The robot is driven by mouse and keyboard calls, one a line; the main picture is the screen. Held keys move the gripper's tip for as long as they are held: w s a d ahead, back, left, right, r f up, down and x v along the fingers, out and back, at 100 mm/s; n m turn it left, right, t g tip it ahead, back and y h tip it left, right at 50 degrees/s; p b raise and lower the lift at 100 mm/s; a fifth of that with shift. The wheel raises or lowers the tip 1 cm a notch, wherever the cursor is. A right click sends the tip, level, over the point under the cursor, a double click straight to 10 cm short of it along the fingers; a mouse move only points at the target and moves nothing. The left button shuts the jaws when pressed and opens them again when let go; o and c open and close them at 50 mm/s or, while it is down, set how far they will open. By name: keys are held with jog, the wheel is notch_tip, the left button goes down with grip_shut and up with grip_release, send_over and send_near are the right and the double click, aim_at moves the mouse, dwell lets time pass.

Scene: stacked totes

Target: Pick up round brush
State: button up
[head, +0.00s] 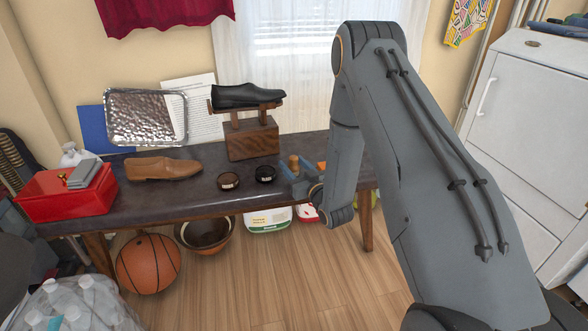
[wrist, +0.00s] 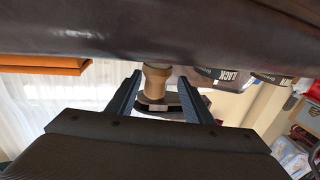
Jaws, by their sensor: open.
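The round brush (head: 294,161) shows in the head view as a small tan wooden piece on the table, beside the shoe stand and partly hidden by my gripper. In the wrist view, which looks upside down, the tan brush (wrist: 156,80) lies between the two fingers. My gripper (head: 293,180) is low over the table's front right part. In the wrist view my gripper (wrist: 160,78) is open, its fingers on either side of the brush with gaps visible. A dark shape behind the brush's lower end is unclear.
Two dark polish tins (head: 228,181) (head: 265,174) sit left of my gripper. A black shoe (head: 247,95) rests on a wooden stand (head: 252,140) behind. A brown shoe (head: 163,169) and red box (head: 68,192) are farther left. An orange item (head: 321,165) is close right.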

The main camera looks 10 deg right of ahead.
jog(key=x, duration=0.1)
jog(key=b+x, duration=0.1)
jog(key=x, duration=0.3)
jog(key=shift+w+d+f+b, duration=0.15)
jog(key=shift+w+d+b, duration=0.05)
jog(key=shift+d+b, duration=0.1)
jog(key=c, duration=1.1)
notch_tip(320, 180, up, 10)
jog(key=p, duration=0.2)
jog(key=shift+p, duration=0.4)
jog(key=shift+c, duration=0.3)
